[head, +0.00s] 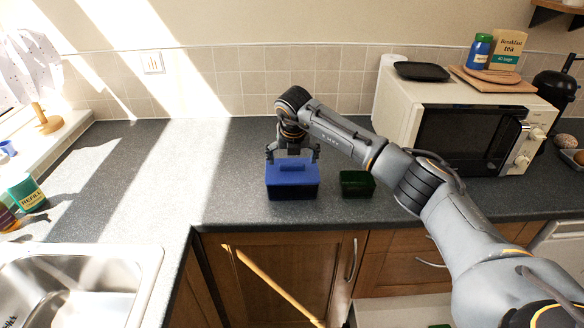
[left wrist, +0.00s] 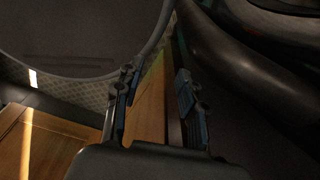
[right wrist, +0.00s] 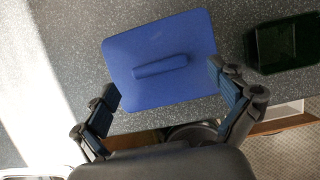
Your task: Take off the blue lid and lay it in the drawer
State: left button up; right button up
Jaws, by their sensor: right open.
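The blue lid (head: 292,174) is a flat rectangle with a raised bar handle, sitting on a dark box (head: 292,193) on the counter. In the right wrist view the lid (right wrist: 165,90) fills the middle, its handle between the fingers. My right gripper (head: 293,155) is open just above the lid, one finger to each side of the handle; I cannot tell if it touches. An open drawer (head: 395,312) with a pale interior shows at the bottom edge, partly cut off and partly behind my right arm. My left gripper (left wrist: 158,95) is open and empty, seen only in its wrist view.
A dark green open container (head: 357,183) stands right of the box. A microwave (head: 455,125) with packets and boards on top stands at the back right. A sink (head: 75,285) is at the front left. The counter left of the box is clear and sunlit.

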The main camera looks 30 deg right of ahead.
jog(key=shift+x, duration=1.2)
jog(key=c, duration=1.3)
pick_arm(q)
jog(key=shift+a+r, duration=0.1)
jog(key=shift+r, duration=0.3)
pick_arm(e)
jog(key=shift+o, duration=0.2)
jog(key=shift+r, duration=0.15)
jog(key=shift+r+p, duration=0.35)
jog(key=shift+r, duration=0.1)
notch_tip(320, 180, up, 3)
jog(key=shift+f+p, duration=0.15)
jog(key=shift+p, duration=0.5)
pick_arm(q)
notch_tip(320, 180, up, 7)
jog(key=p, duration=0.4)
jog(key=shift+f+p, duration=0.2)
jog(key=shift+p, duration=0.15)
pick_arm(e)
jog(key=s+d+r, duration=0.4)
jog(key=s+r, duration=0.5)
jog(key=s, duration=0.4)
jog(key=shift+s, duration=0.25)
